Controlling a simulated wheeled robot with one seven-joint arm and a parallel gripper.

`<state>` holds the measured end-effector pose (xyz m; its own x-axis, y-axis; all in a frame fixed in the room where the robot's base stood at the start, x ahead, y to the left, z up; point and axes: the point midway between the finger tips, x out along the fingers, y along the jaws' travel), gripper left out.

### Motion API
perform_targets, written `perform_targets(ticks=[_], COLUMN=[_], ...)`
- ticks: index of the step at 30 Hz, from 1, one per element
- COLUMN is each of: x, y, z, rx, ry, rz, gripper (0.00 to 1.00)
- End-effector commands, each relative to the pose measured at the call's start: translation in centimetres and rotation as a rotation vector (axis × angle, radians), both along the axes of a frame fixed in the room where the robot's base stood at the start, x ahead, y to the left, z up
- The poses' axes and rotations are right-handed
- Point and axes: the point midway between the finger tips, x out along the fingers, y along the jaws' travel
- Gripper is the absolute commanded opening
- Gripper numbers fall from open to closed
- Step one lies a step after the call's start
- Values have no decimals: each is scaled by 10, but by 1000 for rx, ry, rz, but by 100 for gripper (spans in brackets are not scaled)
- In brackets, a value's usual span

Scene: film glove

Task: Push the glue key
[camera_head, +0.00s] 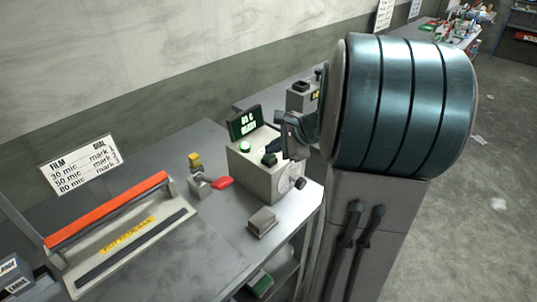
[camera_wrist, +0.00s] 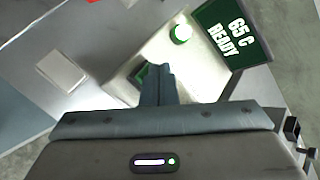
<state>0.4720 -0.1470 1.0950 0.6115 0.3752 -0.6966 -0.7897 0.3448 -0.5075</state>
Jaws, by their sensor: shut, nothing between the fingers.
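A beige machine (camera_head: 252,176) stands on the bench with a dark green sign (camera_head: 244,122), which reads "65 C READY" in the wrist view (camera_wrist: 225,35). A round lit green button or lamp (camera_head: 245,147) is on its top. A dark green key (camera_head: 269,159) sits on the same top, nearer the front; I see no legible label, so I cannot tell that it is the glue key. My gripper (camera_head: 273,147) is shut and empty just above this key. In the wrist view, the shut fingers (camera_wrist: 156,70) partly cover the key (camera_wrist: 138,77); contact cannot be told.
A dial with a dark knob (camera_head: 299,183) is on the machine's front. A small grey box (camera_head: 262,221) lies before it. A red-handled item (camera_head: 222,182) and an orange-barred sealer (camera_head: 110,208) stand to the left. A film thickness sign (camera_head: 80,164) is behind.

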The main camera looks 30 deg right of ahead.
Motion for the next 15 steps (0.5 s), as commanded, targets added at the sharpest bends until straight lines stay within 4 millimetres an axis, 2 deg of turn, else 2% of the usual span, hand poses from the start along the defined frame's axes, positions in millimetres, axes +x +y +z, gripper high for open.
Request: perform_targets(ticks=[8,15], x=[0,0], y=[0,1], z=[-2,8], rx=[0,0], ry=[1,0], rz=[1,2], gripper=[0,0])
